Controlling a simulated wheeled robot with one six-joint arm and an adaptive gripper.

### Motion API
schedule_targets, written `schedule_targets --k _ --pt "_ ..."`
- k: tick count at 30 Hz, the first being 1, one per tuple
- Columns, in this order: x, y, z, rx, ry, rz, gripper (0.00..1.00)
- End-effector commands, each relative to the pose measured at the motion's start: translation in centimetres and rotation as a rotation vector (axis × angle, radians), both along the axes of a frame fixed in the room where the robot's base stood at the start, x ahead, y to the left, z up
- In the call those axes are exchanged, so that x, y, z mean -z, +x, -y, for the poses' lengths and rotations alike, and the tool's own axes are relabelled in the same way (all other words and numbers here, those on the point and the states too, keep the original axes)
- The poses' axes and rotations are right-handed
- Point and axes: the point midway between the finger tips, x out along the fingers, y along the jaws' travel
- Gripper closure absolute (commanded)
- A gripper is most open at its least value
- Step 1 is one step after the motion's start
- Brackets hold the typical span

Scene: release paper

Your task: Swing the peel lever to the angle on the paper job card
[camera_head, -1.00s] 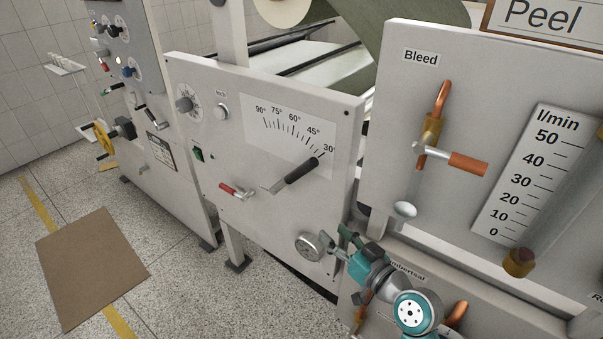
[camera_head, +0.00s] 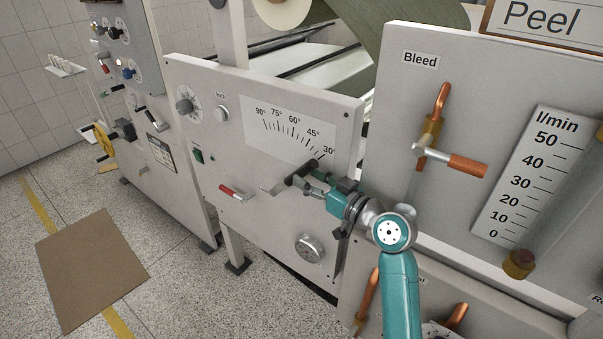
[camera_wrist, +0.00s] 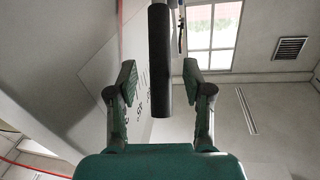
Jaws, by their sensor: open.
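The peel lever (camera_head: 303,172) has a black handle and a metal arm, and slants up to the right towards the 30° end of the printed scale (camera_head: 290,132). The scale runs from 90° at left to 30° at right. My gripper (camera_head: 310,181) is at the handle, its fingers open. In the wrist view, the black handle (camera_wrist: 159,60) lies between the two open fingers of my gripper (camera_wrist: 159,75), with gaps on both sides. A wood-framed card (camera_head: 545,18) headed "Peel" is cut off at the top right; no angle on it is in view.
A red-handled lever (camera_head: 235,193) sits lower left of the peel lever, and a round knob (camera_head: 309,248) is below. The Bleed valve (camera_head: 452,160) and flow gauge (camera_head: 535,180) panel stands close to the right of my arm. Floor at left is open around a brown mat (camera_head: 92,270).

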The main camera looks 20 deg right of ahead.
Motion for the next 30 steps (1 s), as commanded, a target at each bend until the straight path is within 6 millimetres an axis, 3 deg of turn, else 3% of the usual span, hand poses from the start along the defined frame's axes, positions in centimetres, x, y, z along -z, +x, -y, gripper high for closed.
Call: schedule_targets --k 7,18,24,30 --pt "0.0 2.3 -1.2 -0.001 0.000 0.000 0.49" --pt "0.0 2.7 -1.4 0.000 0.000 0.000 0.49" --pt "0.0 2.7 -1.4 0.000 0.000 0.000 0.99" --pt "0.0 2.7 -1.4 0.000 0.000 0.000 1.00"
